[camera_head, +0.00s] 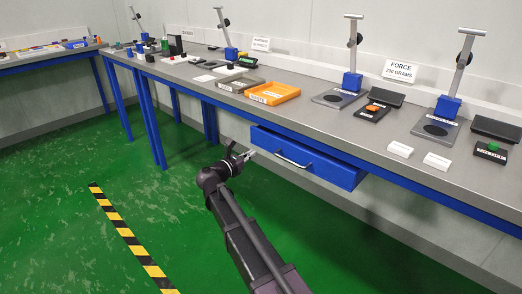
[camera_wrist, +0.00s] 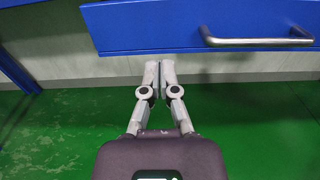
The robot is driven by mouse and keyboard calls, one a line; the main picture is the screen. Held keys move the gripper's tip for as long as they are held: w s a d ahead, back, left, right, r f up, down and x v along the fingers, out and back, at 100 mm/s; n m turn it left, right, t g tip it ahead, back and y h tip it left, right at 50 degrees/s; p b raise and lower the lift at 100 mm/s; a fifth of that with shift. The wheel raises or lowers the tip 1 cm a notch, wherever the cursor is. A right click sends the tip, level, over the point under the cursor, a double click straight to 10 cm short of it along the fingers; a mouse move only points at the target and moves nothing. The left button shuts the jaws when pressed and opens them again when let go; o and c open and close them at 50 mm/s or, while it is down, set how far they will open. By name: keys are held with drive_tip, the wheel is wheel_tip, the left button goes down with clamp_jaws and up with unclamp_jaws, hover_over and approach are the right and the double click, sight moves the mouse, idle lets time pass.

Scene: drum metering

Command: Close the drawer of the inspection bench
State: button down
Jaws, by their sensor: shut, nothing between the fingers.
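The blue drawer (camera_head: 310,158) hangs under the grey bench top and stands out from the bench front, so it is open. Its silver bar handle (camera_head: 293,159) is on the front face. In the wrist view the drawer front (camera_wrist: 150,25) spans the top, with the handle (camera_wrist: 258,38) at the upper right. My gripper (camera_head: 248,154) is just left of the drawer in the head view. In the wrist view my gripper (camera_wrist: 160,70) is shut and empty, its fingertips near the drawer's lower edge and left of the handle. I cannot tell whether they touch it.
The inspection bench (camera_head: 220,90) carries an orange tray (camera_head: 272,94), test stands, white blocks (camera_head: 399,149) and small devices. Blue bench legs (camera_head: 151,120) stand to the left. The green floor is open, with a yellow-black stripe (camera_head: 126,233).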

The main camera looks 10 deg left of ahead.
drive_tip(key=v, duration=0.6)
drive_tip(key=shift+s, duration=0.15)
drive_tip(key=s+d+f+m+g+y, duration=0.1)
drive_tip(key=s+d+f+m+g, duration=0.25)
drive_tip(key=d, duration=0.55)
drive_tip(key=d+f+m+g, duration=0.3)
drive_tip(key=d+f+m, duration=0.25)
drive_tip(key=d, duration=0.25)
drive_tip(key=s+d+f+m+g+y, duration=0.1)
drive_tip(key=s+d+f+m+g, duration=0.2)
drive_tip(key=d+m, duration=0.45)
drive_tip(key=s+d+f+m+g+y, duration=0.3)
drive_tip(key=s+d+m+y, duration=0.1)
drive_tip(key=s+d+m, duration=0.2)
drive_tip(key=s+d+f+m+g+y, duration=0.3)
drive_tip(key=s+d+f+m+y, duration=0.1)
drive_tip(key=s+d+m, duration=0.25)
wheel_tip(320, 180, up, 38)
drive_tip(key=p, duration=3.7)
drive_tip(key=shift+a+p, duration=0.3)
drive_tip(key=shift+p, duration=0.1)
drive_tip(key=shift+w+t, duration=0.1)
drive_tip(key=shift+t, duration=0.15)
